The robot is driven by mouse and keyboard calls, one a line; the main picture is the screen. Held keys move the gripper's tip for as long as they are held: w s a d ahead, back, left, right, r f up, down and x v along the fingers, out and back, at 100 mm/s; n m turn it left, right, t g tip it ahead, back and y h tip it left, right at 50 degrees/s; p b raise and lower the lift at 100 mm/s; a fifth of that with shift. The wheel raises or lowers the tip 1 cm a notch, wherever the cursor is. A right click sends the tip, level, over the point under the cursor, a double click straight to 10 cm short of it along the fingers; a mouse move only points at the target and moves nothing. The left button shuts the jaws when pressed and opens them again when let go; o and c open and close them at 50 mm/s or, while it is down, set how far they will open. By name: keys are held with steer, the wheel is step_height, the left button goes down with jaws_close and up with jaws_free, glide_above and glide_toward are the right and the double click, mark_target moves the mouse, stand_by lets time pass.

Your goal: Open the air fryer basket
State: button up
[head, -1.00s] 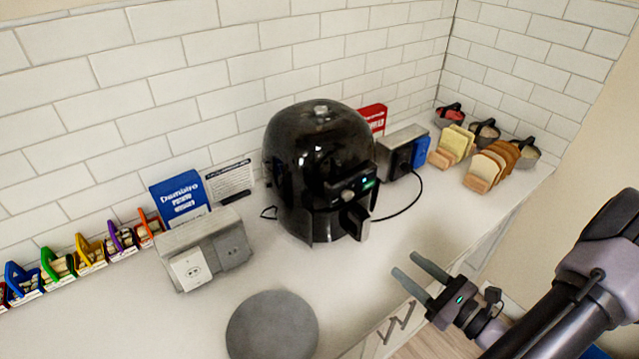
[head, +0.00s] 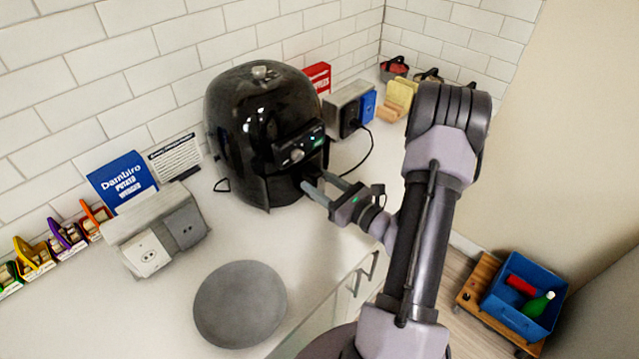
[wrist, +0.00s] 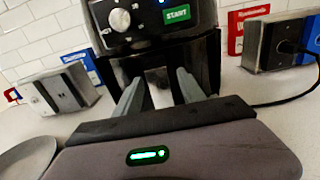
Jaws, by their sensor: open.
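The black air fryer (head: 255,115) stands upright on the white counter against the tiled wall. Its front, with a dial and a lit START panel, also shows in the wrist view (wrist: 160,18). The basket handle (wrist: 160,88) shows between my fingers in the wrist view; in the head view my fingers mostly hide it. The basket looks shut. My gripper (head: 316,179) is open at the lower front of the fryer, with one finger on each side of the handle. In the wrist view, my gripper (wrist: 160,84) shows no clear contact with the handle.
A round grey disc (head: 240,303) lies on the counter in front of the fryer. A socket box (head: 155,230) stands left, another (head: 347,108) right with a black cord. Bread (head: 400,95) is at the back right. A blue crate (head: 523,300) stands below the counter.

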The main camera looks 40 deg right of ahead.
jaws_close()
stand_by(1.4)
